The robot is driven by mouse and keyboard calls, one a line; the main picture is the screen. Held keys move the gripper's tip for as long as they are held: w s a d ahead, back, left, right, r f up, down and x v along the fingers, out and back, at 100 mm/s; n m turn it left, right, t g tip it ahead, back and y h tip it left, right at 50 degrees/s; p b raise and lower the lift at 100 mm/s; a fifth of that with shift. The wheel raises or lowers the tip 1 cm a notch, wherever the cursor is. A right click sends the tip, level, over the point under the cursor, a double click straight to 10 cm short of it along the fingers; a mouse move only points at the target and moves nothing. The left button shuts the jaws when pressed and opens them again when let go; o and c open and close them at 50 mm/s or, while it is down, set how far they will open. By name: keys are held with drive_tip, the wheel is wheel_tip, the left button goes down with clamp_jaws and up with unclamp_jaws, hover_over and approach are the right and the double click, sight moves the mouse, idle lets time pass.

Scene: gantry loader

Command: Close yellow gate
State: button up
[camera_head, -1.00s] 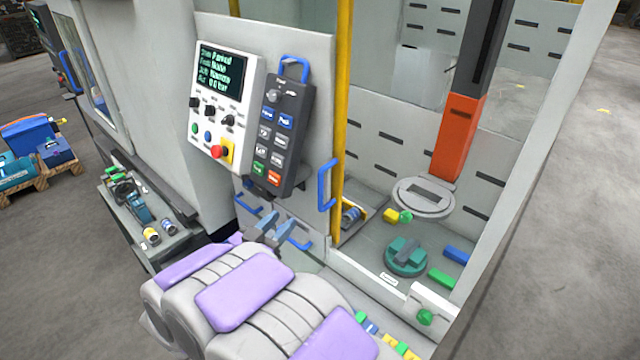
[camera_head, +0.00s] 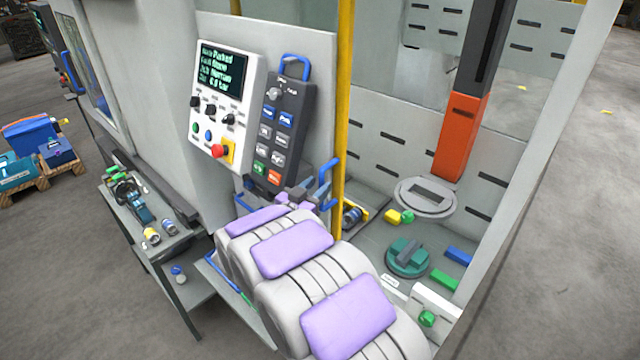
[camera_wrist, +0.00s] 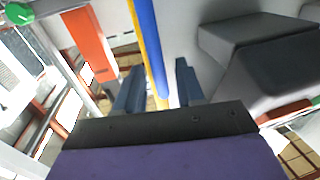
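The gate's upright yellow edge bar (camera_head: 343,120) stands at the right side of the panel wall in the head view. A blue D-shaped handle (camera_head: 326,199) sits beside it, partly covered by my gripper (camera_head: 312,184). In the wrist view, my gripper (camera_wrist: 157,90) is open, with its two blue-grey fingers apart. The blue handle bar (camera_wrist: 146,40) runs upright between the finger lines, and the yellow bar (camera_wrist: 134,18) shows just behind it. I cannot tell whether the fingers touch the handle.
A control panel (camera_head: 222,100) and a grey keypad pendant (camera_head: 279,130) hang just left of the handle, close to my gripper. Right of the yellow bar is a bay with a green round fixture (camera_head: 407,258) and an orange column (camera_head: 460,135). A side table (camera_head: 150,215) stands left.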

drive_tip(key=shift+x, duration=1.25)
drive_tip(key=shift+c, duration=0.3)
clamp_jaws()
